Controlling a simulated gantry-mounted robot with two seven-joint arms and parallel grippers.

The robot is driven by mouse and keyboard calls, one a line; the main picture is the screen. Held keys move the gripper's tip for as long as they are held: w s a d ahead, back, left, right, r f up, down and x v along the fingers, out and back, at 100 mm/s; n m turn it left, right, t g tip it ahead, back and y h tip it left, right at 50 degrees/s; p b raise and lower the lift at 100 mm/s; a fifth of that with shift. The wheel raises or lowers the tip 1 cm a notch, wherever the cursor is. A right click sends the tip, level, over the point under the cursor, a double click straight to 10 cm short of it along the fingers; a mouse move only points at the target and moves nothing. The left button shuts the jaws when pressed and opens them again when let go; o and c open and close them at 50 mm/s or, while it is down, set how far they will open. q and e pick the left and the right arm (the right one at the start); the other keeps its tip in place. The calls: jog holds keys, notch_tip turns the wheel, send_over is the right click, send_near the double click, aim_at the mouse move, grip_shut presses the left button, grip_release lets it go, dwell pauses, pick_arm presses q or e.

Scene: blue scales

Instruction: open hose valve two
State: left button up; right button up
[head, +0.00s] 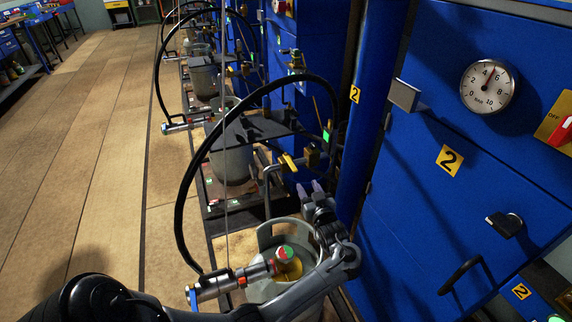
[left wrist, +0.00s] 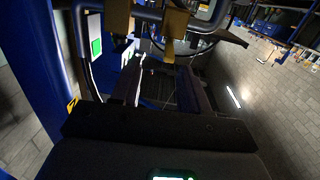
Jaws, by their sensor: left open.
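My left gripper (head: 309,188) is open, with its two fingertips apart. It is a little below a yellow valve handle (head: 288,161) and a second yellow-brown fitting (head: 312,157) on the pipework beside the blue cabinet. In the left wrist view, my open gripper (left wrist: 160,82) has nothing between its fingers. Yellow valve parts (left wrist: 176,30) show above the fingers, apart from them. I cannot tell which fitting is hose valve two. A black hose (head: 183,185) arches from a connector (head: 222,283) by the grey gas cylinder (head: 268,290) up to the pipework. My right gripper is not in view.
A dark scale frame (head: 245,210) and more cylinders stand behind. The floor at left (head: 90,150) is clear.

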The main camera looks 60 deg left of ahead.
aim_at(292, 165)
pick_arm(q)
jog(key=shift+n+g+y, duration=0.4)
jog(key=shift+g, duration=0.3)
jog(key=a+b, duration=0.1)
jog(key=a, duration=0.2)
jog(key=a+b, duration=0.2)
jog(key=a, duration=0.2)
jog(key=a+r+b, duration=0.1)
jog(key=a, duration=0.2)
jog(key=shift+w+a, duration=0.15)
jog(key=shift+w, duration=0.1)
jog(key=shift+w+a+b, duration=0.1)
jog(key=shift+a+b, duration=0.25)
jog(key=shift+a, duration=0.25)
jog(key=shift+c, duration=1)
grip_shut()
